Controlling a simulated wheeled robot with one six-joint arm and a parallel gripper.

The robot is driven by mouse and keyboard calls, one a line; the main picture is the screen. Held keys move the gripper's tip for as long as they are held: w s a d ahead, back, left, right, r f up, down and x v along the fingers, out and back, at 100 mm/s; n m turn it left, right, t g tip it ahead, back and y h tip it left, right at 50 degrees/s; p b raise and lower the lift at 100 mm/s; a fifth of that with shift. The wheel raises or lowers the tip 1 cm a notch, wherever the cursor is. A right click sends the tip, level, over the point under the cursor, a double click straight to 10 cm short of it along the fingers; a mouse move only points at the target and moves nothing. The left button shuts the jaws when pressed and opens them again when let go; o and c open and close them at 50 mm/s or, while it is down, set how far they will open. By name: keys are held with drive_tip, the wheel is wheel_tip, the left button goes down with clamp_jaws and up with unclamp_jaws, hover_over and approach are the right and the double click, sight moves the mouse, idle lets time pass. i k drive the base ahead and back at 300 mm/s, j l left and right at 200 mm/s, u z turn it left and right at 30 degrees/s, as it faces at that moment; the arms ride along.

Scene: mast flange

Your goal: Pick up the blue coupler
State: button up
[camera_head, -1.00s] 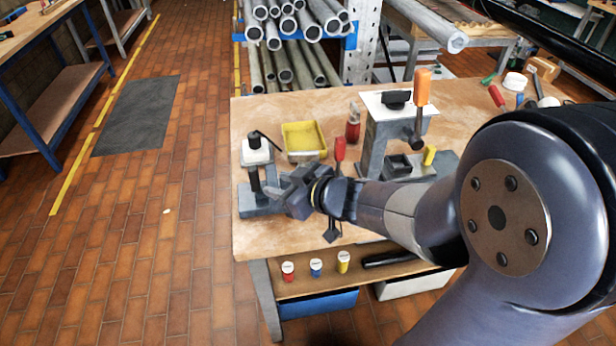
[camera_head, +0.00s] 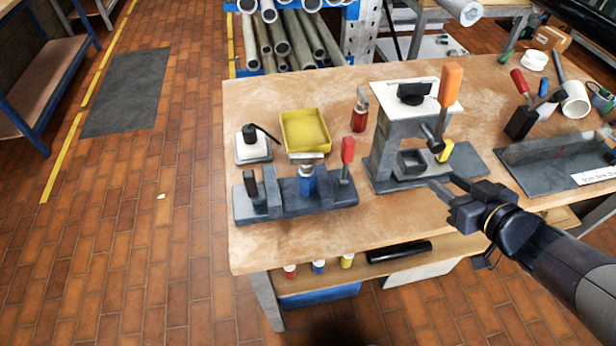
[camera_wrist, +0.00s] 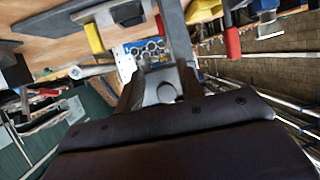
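A small blue cylinder with a white top (camera_head: 318,267) stands on the shelf under the bench, between a red one (camera_head: 290,271) and a yellow one (camera_head: 347,261). Another blue piece (camera_head: 307,183) with a metal top sits in the dark clamp fixture (camera_head: 258,208) on the bench. I cannot tell which of these is the coupler. My gripper (camera_head: 438,194) is over the bench's front part, right of the clamp and apart from both blue pieces. In the wrist view, its fingers (camera_wrist: 157,82) stand apart with no held object visible.
A grey press stand (camera_head: 388,150) with an orange handle (camera_head: 451,84) stands behind my gripper. A yellow tray (camera_head: 304,131) and a red bottle (camera_head: 360,110) are further back. A dark angled fixture (camera_head: 560,160) is at right. The bench's front strip is clear.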

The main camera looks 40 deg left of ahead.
sight(307, 186)
drive_tip(key=k+j+z, duration=0.2)
drive_tip(key=j, duration=0.3)
drive_tip(key=k+j+z, duration=0.15)
drive_tip(key=k+j, duration=0.2)
drive_tip(key=j, duration=0.15)
drive_tip(key=k+j+z, duration=0.2)
drive_tip(key=k+j, duration=0.15)
drive_tip(key=j, duration=0.1)
